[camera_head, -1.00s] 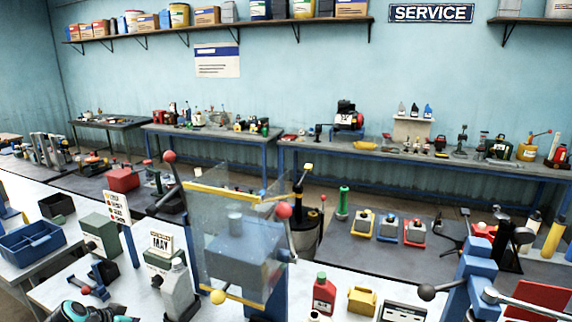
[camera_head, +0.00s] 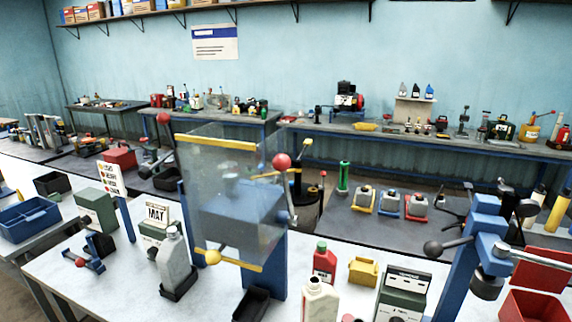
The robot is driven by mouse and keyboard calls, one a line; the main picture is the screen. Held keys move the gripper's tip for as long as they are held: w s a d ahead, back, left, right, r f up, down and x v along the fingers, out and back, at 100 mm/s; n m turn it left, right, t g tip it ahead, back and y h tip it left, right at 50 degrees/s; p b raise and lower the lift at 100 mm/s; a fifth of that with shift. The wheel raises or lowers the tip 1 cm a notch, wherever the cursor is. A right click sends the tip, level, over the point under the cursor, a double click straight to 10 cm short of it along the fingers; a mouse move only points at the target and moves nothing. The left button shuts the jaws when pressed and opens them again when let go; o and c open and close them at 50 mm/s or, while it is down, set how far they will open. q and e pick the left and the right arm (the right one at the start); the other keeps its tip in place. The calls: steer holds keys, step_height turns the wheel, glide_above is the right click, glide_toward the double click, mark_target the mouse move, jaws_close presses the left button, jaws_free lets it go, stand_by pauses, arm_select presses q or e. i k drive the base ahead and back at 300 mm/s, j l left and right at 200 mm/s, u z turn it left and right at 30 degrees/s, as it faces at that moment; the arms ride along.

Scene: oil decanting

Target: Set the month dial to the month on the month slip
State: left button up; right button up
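A white card reading MAY (camera_head: 157,215) stands upright on a green box (camera_head: 153,234) on the white bench, left of centre. A grey bottle (camera_head: 176,260) in a black base stands in front and partly hides that box. Another green box (camera_head: 97,208) with a dark knob on its side stands farther left. A dark green device (camera_head: 402,295) with a white face and a header label stands at the front right, cut by the bottom edge. Its label is too small to read, and I cannot tell which device carries the month dial. Neither gripper is in view.
A clear guard panel (camera_head: 222,205) with yellow bars and red-knobbed levers stands mid-bench. A white bottle (camera_head: 319,300), red bottle (camera_head: 324,262) and yellow container (camera_head: 363,271) stand right of it. A blue press (camera_head: 470,250) is at right. Bare bench shows at left front (camera_head: 110,285).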

mark_target(153, 251)
steer(key=j+u, duration=0.45)
steer(key=j, duration=1.2)
steer(key=k, duration=0.05)
